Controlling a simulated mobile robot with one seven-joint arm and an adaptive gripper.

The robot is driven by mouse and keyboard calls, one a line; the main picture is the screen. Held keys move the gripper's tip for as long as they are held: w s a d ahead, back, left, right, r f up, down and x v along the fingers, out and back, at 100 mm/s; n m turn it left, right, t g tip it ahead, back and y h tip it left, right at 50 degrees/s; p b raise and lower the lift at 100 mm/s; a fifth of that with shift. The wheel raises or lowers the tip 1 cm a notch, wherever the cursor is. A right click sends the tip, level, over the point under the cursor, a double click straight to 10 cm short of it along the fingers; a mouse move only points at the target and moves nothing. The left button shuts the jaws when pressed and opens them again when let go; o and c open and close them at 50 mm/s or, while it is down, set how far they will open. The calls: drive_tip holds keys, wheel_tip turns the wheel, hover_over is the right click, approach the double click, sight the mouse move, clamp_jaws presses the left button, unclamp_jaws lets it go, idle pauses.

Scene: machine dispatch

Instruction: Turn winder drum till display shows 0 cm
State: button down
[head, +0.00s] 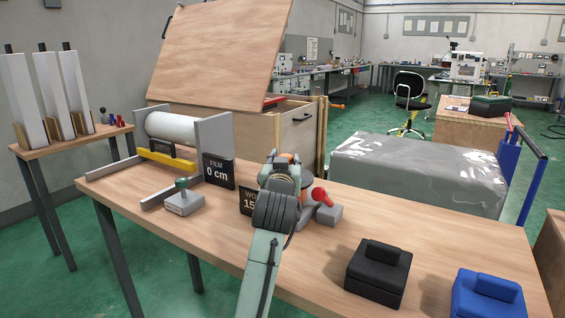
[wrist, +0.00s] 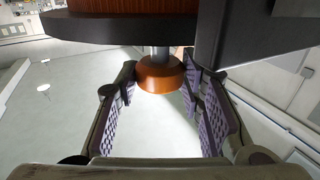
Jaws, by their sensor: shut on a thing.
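The winder drum (wrist: 150,30) shows at the top of the wrist view as a brown cylinder over a dark round flange. An orange-brown knob (wrist: 160,76) on a short metal stem hangs below it. My gripper (wrist: 158,86) has its ridged pads on either side of this knob and is shut on it. In the head view my arm and gripper (head: 284,162) cover most of the winder. The winder's display (head: 246,202) is partly hidden behind my arm; "WO" and "15" can be read. A separate film display (head: 219,172) reads "FILM 0 cm".
A white film roll (head: 171,128) sits in a grey frame at left, with a green-knobbed lever (head: 183,200) in front. A red-knobbed lever (head: 321,199) is close right of my gripper. Black (head: 378,276) and blue (head: 488,297) blocks stand at right. A covered grey bulk (head: 420,172) lies behind the table.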

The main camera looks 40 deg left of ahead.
drive_tip(key=shift+r, duration=0.1)
idle(0.3)
drive_tip(key=c, duration=1.1)
unclamp_jaws()
drive_tip(key=v, duration=1.2)
